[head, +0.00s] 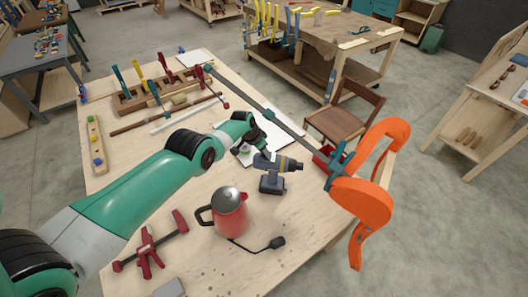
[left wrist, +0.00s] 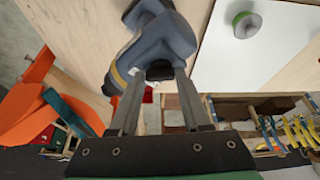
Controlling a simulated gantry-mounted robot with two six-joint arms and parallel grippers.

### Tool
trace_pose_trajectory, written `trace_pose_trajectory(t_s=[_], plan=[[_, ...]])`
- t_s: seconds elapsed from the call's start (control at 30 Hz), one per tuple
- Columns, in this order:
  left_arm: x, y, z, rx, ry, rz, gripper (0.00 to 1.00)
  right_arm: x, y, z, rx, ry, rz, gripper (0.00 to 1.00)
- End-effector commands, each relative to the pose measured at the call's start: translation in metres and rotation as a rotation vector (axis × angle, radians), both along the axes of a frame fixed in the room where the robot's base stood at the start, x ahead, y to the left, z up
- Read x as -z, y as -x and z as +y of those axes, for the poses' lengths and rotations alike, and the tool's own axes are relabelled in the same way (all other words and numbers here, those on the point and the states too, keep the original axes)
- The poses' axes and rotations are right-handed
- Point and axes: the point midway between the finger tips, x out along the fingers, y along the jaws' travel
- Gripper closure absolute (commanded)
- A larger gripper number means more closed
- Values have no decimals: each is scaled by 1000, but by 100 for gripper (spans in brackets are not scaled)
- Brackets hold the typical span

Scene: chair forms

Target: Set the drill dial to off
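The grey-blue drill (head: 272,176) stands upright on the near right part of the workbench, its chuck pointing right. In the left wrist view the drill (left wrist: 160,42) fills the upper middle. A dark round knob, apparently the dial (left wrist: 160,70), sits at the drill's end between my fingertips. My left gripper (head: 246,153) is at the left, rear end of the drill. In the left wrist view its two fingers (left wrist: 160,78) flank the dial closely. Whether they press on it I cannot tell. The dial's marks are hidden. My right gripper is not in view.
A red kettle (head: 231,210) stands near the drill, with a red clamp (head: 148,245) to its left. A long bar clamp (head: 268,112) crosses behind, by a large orange curved piece (head: 362,202). A tool rack (head: 155,92) stands at the back. A wooden chair (head: 345,118) is beyond.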

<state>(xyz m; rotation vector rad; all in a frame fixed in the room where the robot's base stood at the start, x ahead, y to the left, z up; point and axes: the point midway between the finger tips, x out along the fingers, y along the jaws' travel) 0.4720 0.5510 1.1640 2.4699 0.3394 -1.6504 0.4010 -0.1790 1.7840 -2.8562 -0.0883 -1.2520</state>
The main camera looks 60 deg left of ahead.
Motion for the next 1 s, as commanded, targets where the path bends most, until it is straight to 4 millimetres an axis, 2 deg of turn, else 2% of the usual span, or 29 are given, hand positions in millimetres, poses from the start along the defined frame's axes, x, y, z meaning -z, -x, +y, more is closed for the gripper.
trace_pose_trajectory(t_s=[0.03,0.17,0.57,0.8,1.0], plan=[[0,0,0,0,0,0,76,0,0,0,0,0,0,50],[0,0,0,0,0,0,100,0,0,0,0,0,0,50],[-1,-1,-1,-55,-1,1,100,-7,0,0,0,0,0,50],[-1,-1,-3,-200,-1,2,100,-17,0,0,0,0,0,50],[1,-2,-4,-358,-1,2,100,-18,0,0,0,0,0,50]])
